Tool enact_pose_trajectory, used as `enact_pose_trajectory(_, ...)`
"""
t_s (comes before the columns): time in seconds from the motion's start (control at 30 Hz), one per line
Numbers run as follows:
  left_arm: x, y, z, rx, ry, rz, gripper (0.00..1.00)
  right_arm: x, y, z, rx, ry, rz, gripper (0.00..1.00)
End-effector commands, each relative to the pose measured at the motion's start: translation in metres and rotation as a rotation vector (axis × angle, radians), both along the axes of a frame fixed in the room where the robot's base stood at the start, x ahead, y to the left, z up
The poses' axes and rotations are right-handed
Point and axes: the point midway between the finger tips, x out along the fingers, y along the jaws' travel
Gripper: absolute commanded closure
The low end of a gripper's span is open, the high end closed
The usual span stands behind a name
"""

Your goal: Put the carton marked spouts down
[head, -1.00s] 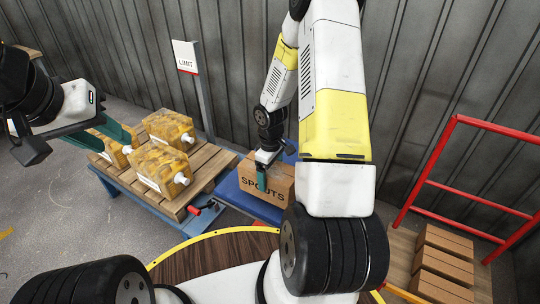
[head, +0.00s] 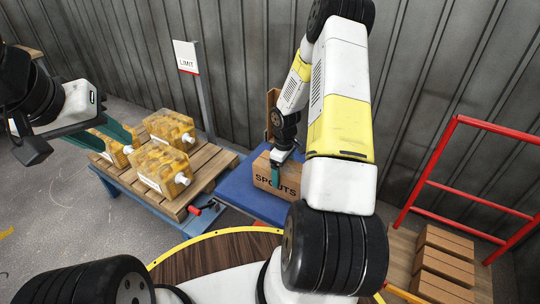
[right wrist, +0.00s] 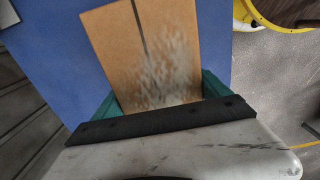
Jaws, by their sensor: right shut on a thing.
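The brown carton marked SPOUTS (head: 263,179) is at the blue table (head: 235,187) in the middle of the head view. My right gripper (head: 276,176) is shut on the carton from above. In the right wrist view the carton (right wrist: 130,45) sits between the teal fingers, with the blue surface (right wrist: 50,50) around it. I cannot tell whether its base touches the table. Part of the carton's right side is hidden by my right arm. My left gripper (head: 112,138) has its fingers apart, over the left end of the pallet beside a yellow jerry can.
Yellow jerry cans (head: 160,168) stand on a wooden pallet (head: 205,172) left of the blue table. A LIMIT sign (head: 186,56) stands behind. A red rail (head: 485,182) and more cartons (head: 442,265) are at the right. The blue table's left part is bare.

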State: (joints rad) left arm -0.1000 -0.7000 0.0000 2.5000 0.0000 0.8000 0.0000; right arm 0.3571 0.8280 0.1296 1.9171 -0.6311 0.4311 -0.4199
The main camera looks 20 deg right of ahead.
Motion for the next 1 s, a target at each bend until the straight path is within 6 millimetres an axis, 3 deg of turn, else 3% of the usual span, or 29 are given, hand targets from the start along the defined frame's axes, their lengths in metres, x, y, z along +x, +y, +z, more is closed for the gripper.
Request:
enact_pose_trajectory(0.2, 0.0, 0.0, 0.0, 0.0, 0.0, 0.0, 0.64, 0.0, 0.0, -0.002, 0.001, -0.001, 0.0, 0.86)
enact_pose_trajectory(0.23, 0.0, 0.0, 0.0, 0.0, 0.0, 0.0, 0.64, 0.0, 0.0, -0.002, 0.001, 0.001, 0.0, 0.08)
enact_pose_trajectory(0.27, 0.0, 0.0, 0.0, 0.0, 0.0, 0.0, 0.64, 0.0, 0.0, -0.002, 0.001, 0.001, 0.0, 0.02)
enact_pose_trajectory(0.63, 0.0, 0.0, 0.0, 0.0, 0.0, 0.0, 0.64, 0.0, 0.0, 0.006, 0.0, -0.001, -0.001, 0.0)
enact_pose_trajectory(1.0, 0.0, 0.0, 0.0, 0.0, 0.0, 0.0, 0.64, 0.001, -0.001, 0.081, -0.001, -0.003, -0.003, 0.0)
